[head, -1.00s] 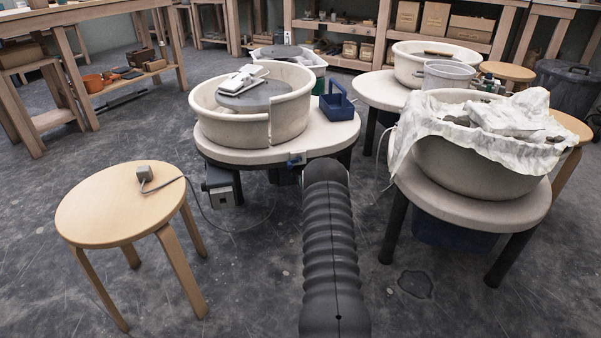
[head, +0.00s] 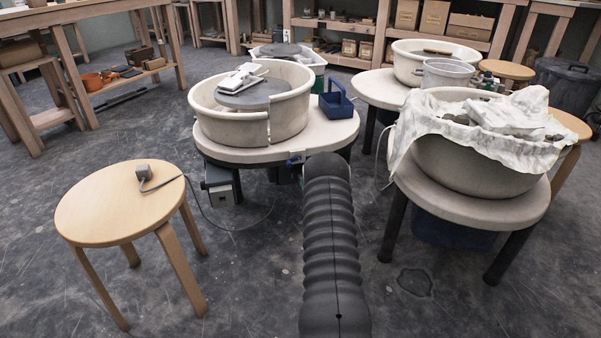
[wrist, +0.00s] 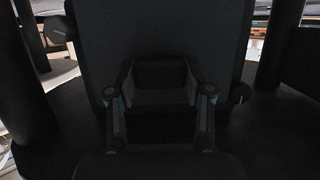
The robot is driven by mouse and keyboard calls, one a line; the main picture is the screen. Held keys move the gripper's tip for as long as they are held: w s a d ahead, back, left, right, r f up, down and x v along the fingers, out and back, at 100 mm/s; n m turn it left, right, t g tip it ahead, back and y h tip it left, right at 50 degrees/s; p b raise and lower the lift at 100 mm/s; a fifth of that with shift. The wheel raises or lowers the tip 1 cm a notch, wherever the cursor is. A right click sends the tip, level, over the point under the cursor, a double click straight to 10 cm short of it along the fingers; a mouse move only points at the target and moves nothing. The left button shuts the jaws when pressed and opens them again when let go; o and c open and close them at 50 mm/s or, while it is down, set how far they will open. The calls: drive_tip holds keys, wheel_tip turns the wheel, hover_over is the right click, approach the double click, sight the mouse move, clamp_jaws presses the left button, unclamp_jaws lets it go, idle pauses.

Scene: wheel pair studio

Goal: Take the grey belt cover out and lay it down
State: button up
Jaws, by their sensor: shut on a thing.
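In the wrist view my gripper (wrist: 159,92) is shut, its two fingers on either side of a dark block-like part. A broad dark panel, which looks like the grey belt cover (wrist: 160,35), fills the view behind the fingers. The picture is too dark to show the grip line clearly. In the head view my sleeved arm reaches down at the front of the left potter's wheel (head: 240,155); its end, the gripper and the cover are hidden there.
Dark legs stand close on both sides in the wrist view. A wooden stool (head: 115,205) with a small grey plug box (head: 143,172) and a cord stands at left. A second wheel with a cloth-draped basin (head: 470,170) stands at right. The stool top is mostly clear.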

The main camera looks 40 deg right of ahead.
drive_tip(key=shift+s+a, duration=0.25)
drive_tip(key=shift+s, duration=0.35)
idle(0.3)
drive_tip(key=shift+s+a, duration=0.15)
drive_tip(key=shift+s, duration=0.35)
